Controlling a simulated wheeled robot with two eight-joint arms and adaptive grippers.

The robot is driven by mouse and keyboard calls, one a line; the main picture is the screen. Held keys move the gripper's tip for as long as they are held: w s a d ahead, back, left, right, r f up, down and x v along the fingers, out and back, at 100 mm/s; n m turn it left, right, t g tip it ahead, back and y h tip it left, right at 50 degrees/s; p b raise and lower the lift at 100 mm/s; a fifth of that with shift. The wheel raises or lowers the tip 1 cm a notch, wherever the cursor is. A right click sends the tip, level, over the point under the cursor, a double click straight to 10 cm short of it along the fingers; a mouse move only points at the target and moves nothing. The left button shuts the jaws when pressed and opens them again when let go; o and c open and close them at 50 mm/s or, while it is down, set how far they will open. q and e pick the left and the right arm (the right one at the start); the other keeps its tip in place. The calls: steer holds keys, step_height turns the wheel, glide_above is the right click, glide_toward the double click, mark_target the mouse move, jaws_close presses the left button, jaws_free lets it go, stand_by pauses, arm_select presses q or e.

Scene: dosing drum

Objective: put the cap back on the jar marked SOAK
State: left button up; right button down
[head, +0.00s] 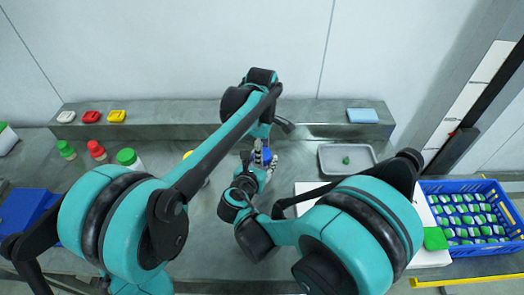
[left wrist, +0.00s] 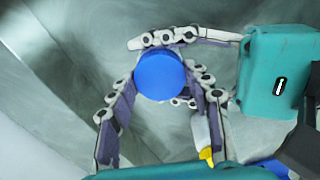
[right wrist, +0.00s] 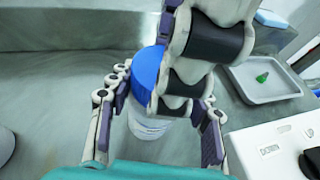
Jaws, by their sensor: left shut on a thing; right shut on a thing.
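The blue cap (left wrist: 160,76) is between my left gripper's fingers (left wrist: 160,105). In the right wrist view the cap (right wrist: 147,72) is at the mouth of a white jar (right wrist: 160,126); whether it is seated or threaded cannot be told. My right gripper (right wrist: 160,110) is shut around the jar, which stands roughly upright. My left gripper is above it, shut on the cap, its fingers (right wrist: 185,85) partly hiding cap and jar. In the head view my left gripper (head: 260,148) and right gripper (head: 262,168) meet at mid-table. The jar's marking is not readable.
Jars with green (head: 66,149), red (head: 96,150) and green (head: 128,158) caps stand at left. The back ledge holds red and yellow pieces (head: 117,116) and a blue block (head: 362,115). A grey tray (head: 329,160) and blue crate (head: 428,187) are at right.

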arm_select(q)
steer(key=m, duration=0.3)
steer(key=shift+m, duration=0.3)
steer(key=o, duration=1.3)
steer(key=shift+r, duration=2.25)
steer(key=shift+c, duration=0.4)
